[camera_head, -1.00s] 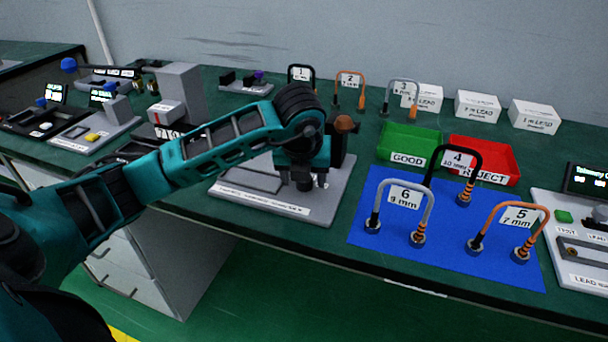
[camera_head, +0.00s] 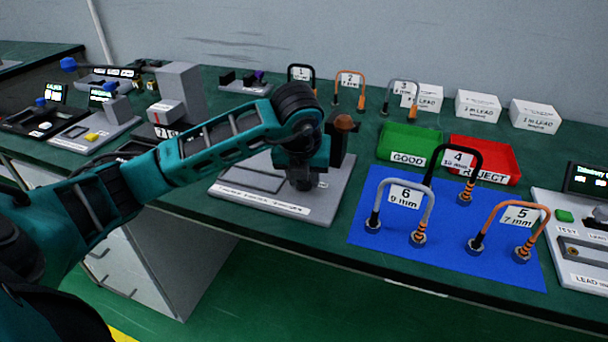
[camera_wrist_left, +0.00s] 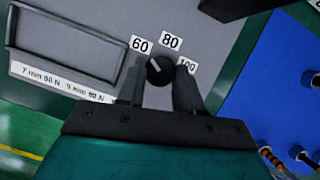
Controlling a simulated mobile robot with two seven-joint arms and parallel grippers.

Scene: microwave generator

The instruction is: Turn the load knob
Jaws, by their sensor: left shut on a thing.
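The load knob (camera_wrist_left: 160,72) is a small dark round knob with a light mark on a grey panel (camera_wrist_left: 195,20). White labels 60 (camera_wrist_left: 141,44), 80 (camera_wrist_left: 170,42) and 100 (camera_wrist_left: 187,66) surround its far side. The light mark appears to point up-left, roughly toward 60. My left gripper (camera_wrist_left: 159,85) is shut on the knob, one finger on each side. In the head view the left gripper (camera_head: 302,182) reaches down to the grey device base (camera_head: 325,205), and the knob is hidden there. My right gripper is in neither view.
A dark post with a brown knob (camera_head: 344,122) stands just right of my gripper. A blue mat (camera_head: 450,270) with several numbered cable loops lies to the right. Behind it are a green GOOD tray (camera_head: 405,159) and a red REJECT tray (camera_head: 506,181).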

